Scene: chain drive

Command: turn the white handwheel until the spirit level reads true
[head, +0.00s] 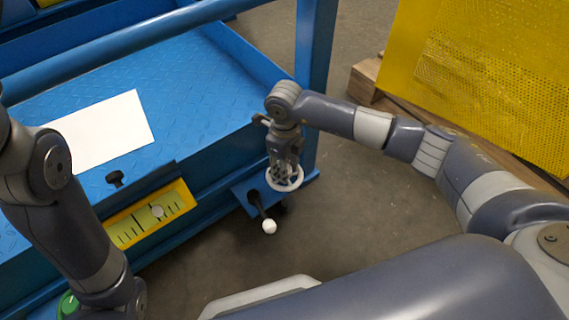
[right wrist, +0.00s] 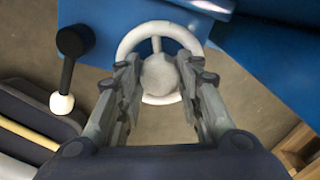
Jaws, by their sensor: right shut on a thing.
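The white handwheel (head: 286,189) sits at the lower right corner of the blue platform, beside a blue post. My right gripper (head: 283,173) points down into it and is shut on it. In the right wrist view, my fingers (right wrist: 158,70) are on either side of the hub, inside the wheel's rim (right wrist: 157,27). The spirit level (head: 126,231) is a yellow plate with a green scale on the platform's front side. Its pale bubble (head: 157,211) is a little right of the scale's middle. My left arm comes in at the left; its gripper is out of view.
A black lever with a white ball (head: 269,227) sticks out close to the wheel; its ball (right wrist: 61,103) is left of my fingers in the wrist view. A black knob (head: 115,179) and white sheet (head: 105,130) are on the platform. A yellow perforated panel (head: 490,75) stands right.

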